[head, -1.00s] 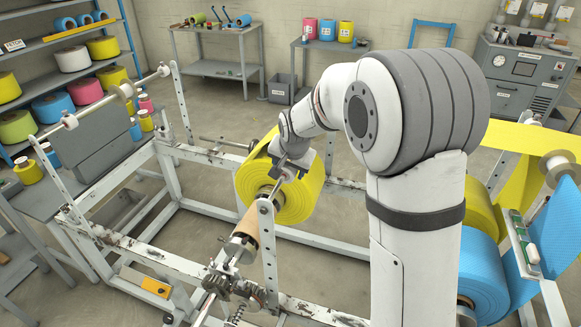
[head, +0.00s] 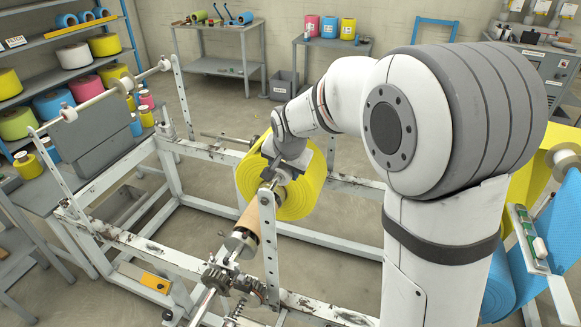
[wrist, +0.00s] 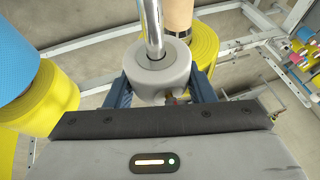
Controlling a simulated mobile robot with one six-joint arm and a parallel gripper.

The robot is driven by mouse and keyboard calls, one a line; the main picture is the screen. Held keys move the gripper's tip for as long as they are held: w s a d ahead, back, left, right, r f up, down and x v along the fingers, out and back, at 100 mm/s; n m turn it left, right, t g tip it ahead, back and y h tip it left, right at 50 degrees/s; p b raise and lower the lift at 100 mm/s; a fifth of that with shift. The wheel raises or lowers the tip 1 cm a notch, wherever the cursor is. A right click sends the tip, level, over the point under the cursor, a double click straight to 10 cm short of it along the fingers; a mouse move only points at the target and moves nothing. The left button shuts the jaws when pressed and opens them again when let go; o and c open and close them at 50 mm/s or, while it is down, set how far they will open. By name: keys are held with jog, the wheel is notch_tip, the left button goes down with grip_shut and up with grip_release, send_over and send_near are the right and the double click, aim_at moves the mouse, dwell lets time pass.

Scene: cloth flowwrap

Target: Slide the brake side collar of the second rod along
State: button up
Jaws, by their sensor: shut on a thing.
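In the wrist view my gripper (wrist: 158,92) has its blue fingers on both sides of a round light-grey collar (wrist: 160,68). The collar sits around a shiny metal rod (wrist: 153,22), and the fingers are shut on it. In the head view my gripper (head: 270,182) is at the rod, just above the perforated upright (head: 268,238) and in front of the large yellow roll (head: 313,190). The collar is mostly hidden there by the gripper.
A worn white frame (head: 165,255) surrounds the rods, with gears (head: 222,280) at the near end. Another rod with pale collars (head: 105,95) stands at the left. Blue material (head: 545,240) hangs at the right. The floor inside the frame looks clear.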

aim_at(282, 168)
jog(key=shift+s+a, duration=0.35)
jog(key=shift+s, duration=0.5)
jog(key=o, duration=1.4)
jog(key=b+v, duration=0.1)
jog(key=v, duration=0.6)
jog(key=shift+s+r+b, duration=0.15)
jog(key=shift+r+b, duration=0.2)
jog(key=shift+r, duration=0.05)
